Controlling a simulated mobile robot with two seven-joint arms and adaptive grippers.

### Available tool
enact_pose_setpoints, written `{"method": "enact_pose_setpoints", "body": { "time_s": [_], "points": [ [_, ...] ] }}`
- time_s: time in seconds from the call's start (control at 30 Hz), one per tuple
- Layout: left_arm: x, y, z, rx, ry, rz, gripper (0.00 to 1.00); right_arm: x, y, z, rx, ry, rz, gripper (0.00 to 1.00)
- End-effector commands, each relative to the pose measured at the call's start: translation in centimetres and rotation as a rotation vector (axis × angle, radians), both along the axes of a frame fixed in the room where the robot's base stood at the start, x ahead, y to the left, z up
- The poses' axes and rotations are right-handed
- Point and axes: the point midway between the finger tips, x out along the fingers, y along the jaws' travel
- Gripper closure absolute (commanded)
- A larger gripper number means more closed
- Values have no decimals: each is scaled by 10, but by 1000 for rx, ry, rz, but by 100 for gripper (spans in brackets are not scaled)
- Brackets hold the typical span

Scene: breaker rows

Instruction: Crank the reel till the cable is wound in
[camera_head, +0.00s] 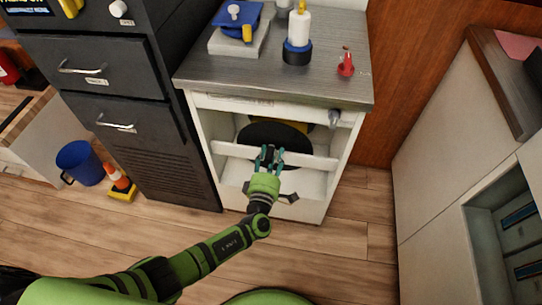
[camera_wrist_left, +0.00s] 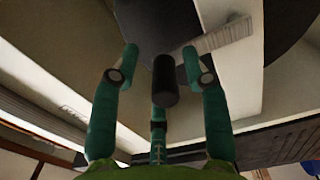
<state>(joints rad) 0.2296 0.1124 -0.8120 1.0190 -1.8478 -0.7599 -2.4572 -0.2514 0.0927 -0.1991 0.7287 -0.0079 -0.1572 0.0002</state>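The reel shows as a dark round disc (camera_head: 275,140) inside the open white cabinet bay, behind a white cross bar. A bit of yellow (camera_head: 308,119) shows at its upper right; I cannot tell whether it is cable. My left gripper (camera_head: 269,156) is in front of the disc at the cross bar. In the left wrist view, a short black cylindrical handle (camera_wrist_left: 164,82) points toward the camera between the spread teal fingers (camera_wrist_left: 158,66). A gap shows on the left finger's side; the right finger is close to the handle. My right gripper is out of view.
The white cabinet's cross bar (camera_head: 310,160) crosses the bay. Its grey countertop (camera_head: 330,84) holds a blue-topped device (camera_head: 237,16), a white-and-blue cylinder (camera_head: 298,38) and a small red item (camera_head: 345,66). A blue bucket (camera_head: 79,163) and orange cone (camera_head: 117,177) stand left. Open floor (camera_head: 350,250) lies right.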

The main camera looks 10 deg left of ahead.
Motion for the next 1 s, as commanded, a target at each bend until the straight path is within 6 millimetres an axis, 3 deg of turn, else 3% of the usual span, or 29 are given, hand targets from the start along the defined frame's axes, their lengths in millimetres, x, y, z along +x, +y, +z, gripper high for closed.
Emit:
{"method": "enact_pose_setpoints", "body": {
  "time_s": [0.27, 0.7, 1.0],
  "points": [
    [-17, 2, -3, -1, 4, 2, 54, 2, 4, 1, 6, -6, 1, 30],
    [-103, 4, -1, 1, 3, -1, 54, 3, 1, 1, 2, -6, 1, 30],
    [-120, 4, 0, 1, 0, -1, 54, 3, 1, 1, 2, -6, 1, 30]
  ]
}}
